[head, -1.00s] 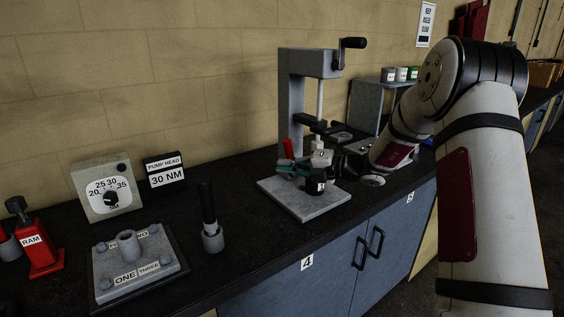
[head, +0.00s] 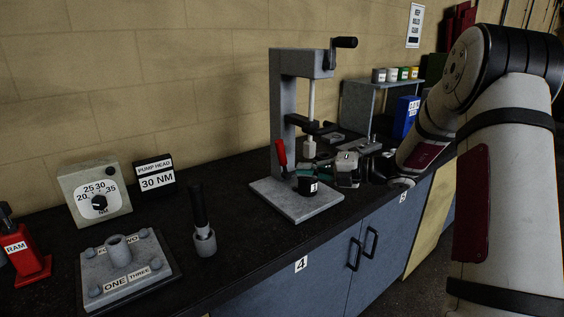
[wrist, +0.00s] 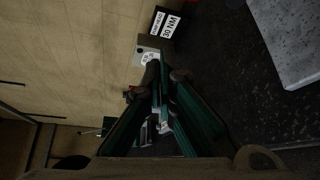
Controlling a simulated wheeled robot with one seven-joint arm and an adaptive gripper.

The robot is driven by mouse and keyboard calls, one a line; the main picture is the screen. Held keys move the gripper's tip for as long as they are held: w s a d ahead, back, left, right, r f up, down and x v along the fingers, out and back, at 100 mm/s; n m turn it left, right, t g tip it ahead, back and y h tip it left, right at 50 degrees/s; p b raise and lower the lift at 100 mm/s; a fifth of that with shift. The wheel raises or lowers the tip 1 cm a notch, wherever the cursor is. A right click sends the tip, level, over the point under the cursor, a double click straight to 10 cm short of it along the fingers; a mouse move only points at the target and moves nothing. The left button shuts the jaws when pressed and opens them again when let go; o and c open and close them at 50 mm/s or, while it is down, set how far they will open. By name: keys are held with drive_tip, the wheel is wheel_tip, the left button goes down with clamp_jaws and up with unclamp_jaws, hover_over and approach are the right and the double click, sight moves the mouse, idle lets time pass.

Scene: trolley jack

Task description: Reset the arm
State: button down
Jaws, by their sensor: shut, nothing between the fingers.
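My gripper (head: 308,174) is at the grey arbor press (head: 283,110) in the head view, to the left of my arm's wrist. Its teal fingers point left, beside or just above a black cylinder marked 3 (head: 308,187) on the press's base plate (head: 270,194). I cannot tell whether they touch it. In the wrist view my gripper (wrist: 156,75) is shut, with its green fingers drawn together and nothing visible between them. A red-handled part (head: 281,153) stands behind the fingers in the head view.
A torque dial box (head: 95,195), a 30 NM sign (head: 156,180), a bolted plate (head: 127,265), a cup with a dark rod (head: 204,240) and a red RAM stand (head: 22,256) are at the left. A grey shelf (head: 357,88) with several cans and a blue box (head: 405,118) stand at the right.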

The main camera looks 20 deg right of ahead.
drive_tip(key=s+a+r+n+g+h, duration=0.2)
drive_tip(key=s+a+n+g, duration=0.2)
drive_tip(key=s+a+n, duration=0.5)
drive_tip(key=s+a+r+n+g+h, duration=0.1)
drive_tip(key=s+a+r+n+g, duration=0.25)
drive_tip(key=s+a+n, duration=0.45)
drive_tip(key=s+d+n+t+h, duration=0.1)
drive_tip(key=s+d+n+h, duration=0.2)
drive_tip(key=s+n, duration=0.6)
drive_tip(key=s+d+n+h, duration=0.3)
drive_tip(key=s+n+h, duration=0.2)
drive_tip(key=s+n, duration=0.5)
drive_tip(key=n, duration=0.5)
drive_tip(key=shift+d+r+t+h, duration=0.2)
drive_tip(key=shift+d+t+h, duration=0.05)
drive_tip(key=shift+t+h, duration=0.15)
drive_tip(key=shift+r, duration=0.1)
